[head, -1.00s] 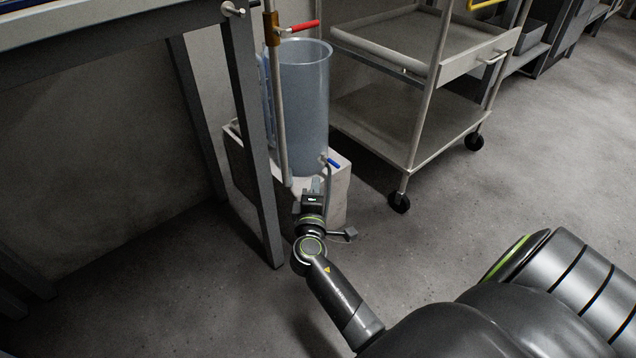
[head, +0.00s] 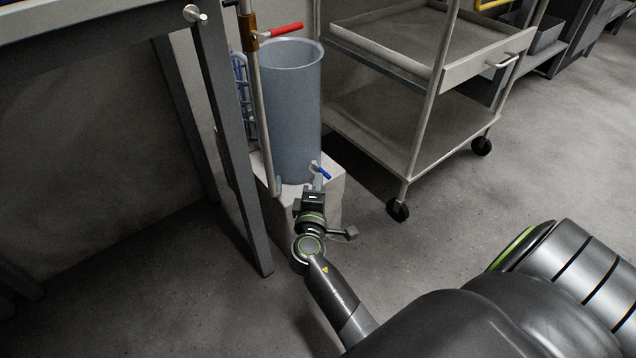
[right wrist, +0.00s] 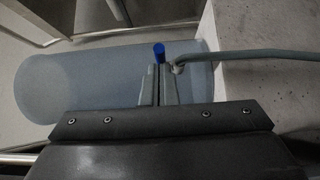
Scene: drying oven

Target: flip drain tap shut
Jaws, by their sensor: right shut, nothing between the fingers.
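A tall grey-blue cylindrical tank (head: 293,110) stands on a pale block (head: 331,205). A small tap with a blue lever (head: 323,173) sits low on its front right side, the lever slanting down to the right. My right gripper (head: 317,184) is shut and empty just below and in front of this tap. In the right wrist view its fingertips (right wrist: 160,72) are close together, with the blue lever (right wrist: 159,51) right beyond them. I cannot tell whether they touch it. A grey hose (right wrist: 250,54) runs from the tap. My left gripper is not in view.
A vertical pipe (head: 263,120) with a red-handled valve (head: 286,29) stands close left of the tank. A bench leg (head: 236,160) is further left. A wheeled trolley (head: 400,125) stands at the right. The floor (head: 480,215) in front of it is clear.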

